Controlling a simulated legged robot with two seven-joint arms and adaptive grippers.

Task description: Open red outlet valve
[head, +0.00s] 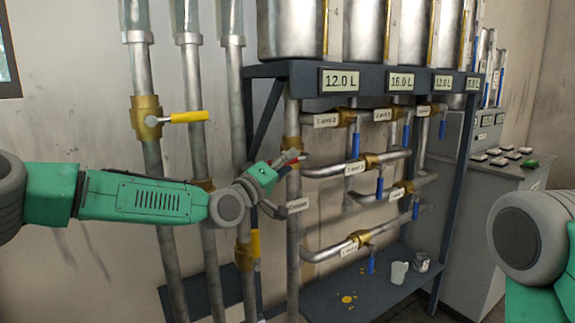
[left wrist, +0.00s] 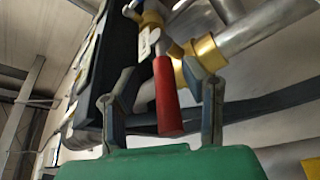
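The red valve handle (left wrist: 168,98) hangs from a brass fitting in the left wrist view, between the two fingers of my left gripper (left wrist: 160,92). The fingers are spread, with a gap on each side of the handle. In the head view a small red part of the handle (head: 291,154) shows beside the upright pipe under the 12.0 L tank. My left gripper (head: 283,180) reaches that pipe from the left and partly hides the valve. My right gripper is out of the head view; only part of my right arm shows at the right edge.
Several blue-handled valves sit on the horizontal pipes (head: 355,165) to the right. Yellow-handled valves, one of them (head: 188,116) high up, are on the pipes at left. A white mug (head: 399,272) and a can stand on the low shelf (head: 325,303). A grey cabinet (head: 480,215) stands at right.

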